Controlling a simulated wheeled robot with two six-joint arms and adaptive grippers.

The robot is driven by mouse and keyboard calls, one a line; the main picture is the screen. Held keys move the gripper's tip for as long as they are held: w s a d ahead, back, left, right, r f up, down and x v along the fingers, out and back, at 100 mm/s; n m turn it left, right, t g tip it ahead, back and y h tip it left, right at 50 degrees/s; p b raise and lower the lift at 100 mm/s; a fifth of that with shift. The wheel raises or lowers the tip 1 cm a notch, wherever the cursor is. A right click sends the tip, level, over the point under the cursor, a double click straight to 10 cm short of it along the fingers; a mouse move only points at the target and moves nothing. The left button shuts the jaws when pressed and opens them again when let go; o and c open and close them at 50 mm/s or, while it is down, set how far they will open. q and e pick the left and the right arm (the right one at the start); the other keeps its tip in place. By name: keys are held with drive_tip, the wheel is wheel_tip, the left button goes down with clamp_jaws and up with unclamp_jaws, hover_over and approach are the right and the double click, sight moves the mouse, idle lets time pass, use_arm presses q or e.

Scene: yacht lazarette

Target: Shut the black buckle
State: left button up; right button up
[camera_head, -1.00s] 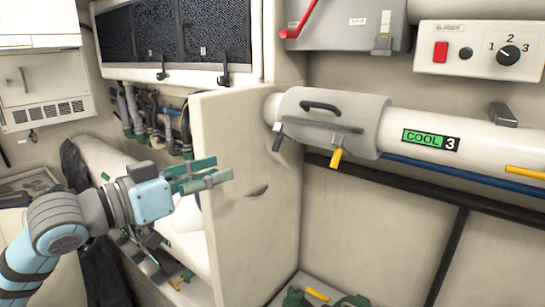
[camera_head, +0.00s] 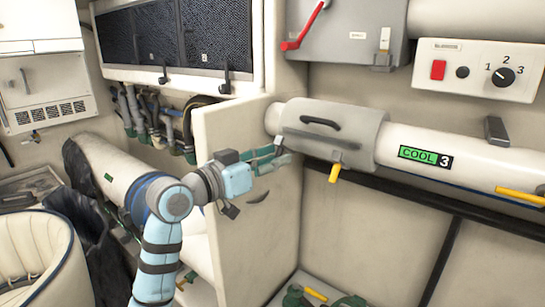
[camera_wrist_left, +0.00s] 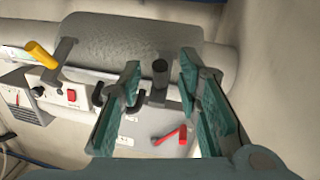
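The black buckle's dark lever (camera_wrist_left: 160,74) stands out from the grey curved cover (camera_wrist_left: 128,45) in the left wrist view. My left gripper (camera_wrist_left: 158,66) is open, with one green finger on each side of the lever; whether either finger touches it I cannot tell. In the head view, my left gripper (camera_head: 283,153) is at the lower left end of the grey cover (camera_head: 350,126) on the white pipe and hides most of the black buckle. A yellow-handled buckle (camera_head: 335,173) hangs lower on the cover, and its yellow end (camera_wrist_left: 40,54) also shows in the wrist view. My right gripper is not in view.
A cream panel (camera_head: 232,125) stands beside my left gripper. The pipe carries a green COOL 3 label (camera_head: 424,156). Above are a control box (camera_head: 480,68) with a red switch and a grey box with a red lever (camera_head: 304,30). A cream seat (camera_head: 38,260) is at lower left.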

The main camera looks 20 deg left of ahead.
use_arm(q)
clamp_jaws()
